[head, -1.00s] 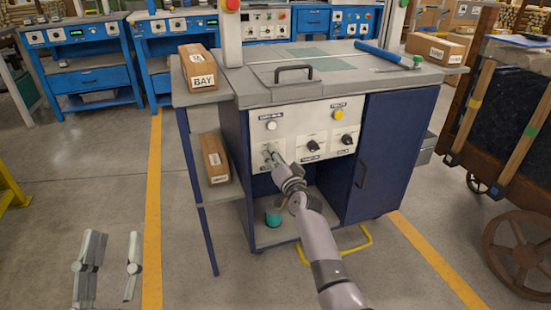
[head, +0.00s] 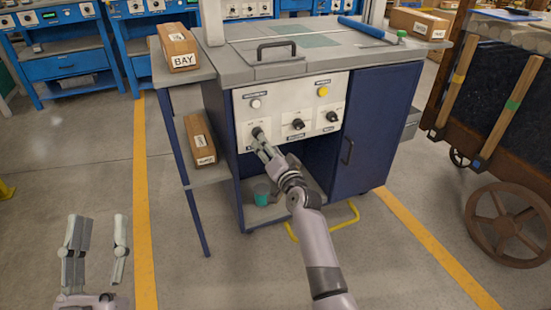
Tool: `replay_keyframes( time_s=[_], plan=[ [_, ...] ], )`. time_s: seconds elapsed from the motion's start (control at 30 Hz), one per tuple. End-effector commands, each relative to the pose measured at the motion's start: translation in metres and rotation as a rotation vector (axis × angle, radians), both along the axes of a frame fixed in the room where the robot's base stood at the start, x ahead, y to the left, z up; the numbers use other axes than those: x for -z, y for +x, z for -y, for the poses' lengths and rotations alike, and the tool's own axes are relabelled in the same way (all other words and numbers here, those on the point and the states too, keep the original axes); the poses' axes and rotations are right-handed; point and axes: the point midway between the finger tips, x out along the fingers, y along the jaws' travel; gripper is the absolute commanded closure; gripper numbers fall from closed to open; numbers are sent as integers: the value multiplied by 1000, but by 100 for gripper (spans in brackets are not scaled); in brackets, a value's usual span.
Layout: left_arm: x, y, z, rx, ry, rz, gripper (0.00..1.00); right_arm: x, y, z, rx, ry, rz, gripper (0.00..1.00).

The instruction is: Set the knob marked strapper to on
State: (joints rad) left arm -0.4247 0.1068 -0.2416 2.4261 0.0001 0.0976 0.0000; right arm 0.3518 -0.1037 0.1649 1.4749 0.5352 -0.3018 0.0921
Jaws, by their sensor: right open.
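A pale control panel (head: 277,105) on the dark blue cabinet holds a row of three black knobs: a left knob (head: 257,133), a middle knob (head: 298,125) and a right knob (head: 332,117). Small labels sit by the knobs; their words are too small to read, so I cannot tell which is strapper. My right gripper (head: 262,146) is open, its fingertips at the lower edge of the left knob; whether they touch it I cannot tell. The gripper partly covers that knob's label. My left gripper (head: 97,222) is open and empty at the lower left, away from the cabinet.
Above the knobs are a white button (head: 255,104) and a yellow button (head: 323,91). Cardboard boxes (head: 175,47) (head: 200,139) sit on the left side shelves. A teal container (head: 262,194) stands in the open bay below. A wheeled cart (head: 505,160) stands right.

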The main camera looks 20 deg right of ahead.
Motion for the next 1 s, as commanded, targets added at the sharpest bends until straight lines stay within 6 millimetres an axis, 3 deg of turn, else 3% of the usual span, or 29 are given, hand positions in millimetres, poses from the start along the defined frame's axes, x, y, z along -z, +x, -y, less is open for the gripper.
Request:
replay_keyframes(
  time_s=[0.1, 0.33, 0.9, 1.0],
  plan=[
    [0, 0, 0, 0, 0, 0, 60, 1, -23, 0, 0, 2, -1, 51],
    [0, 0, 0, 0, 0, 0, 60, 1, -50, 2, 0, 1, -1, 51],
    [0, 0, 0, 0, 0, 0, 60, 0, -56, 2, 0, -1, 1, 51],
    [0, 0, 0, 0, 0, 0, 60, -4, -65, 2, 7, -46, 19, 51]
  ],
)
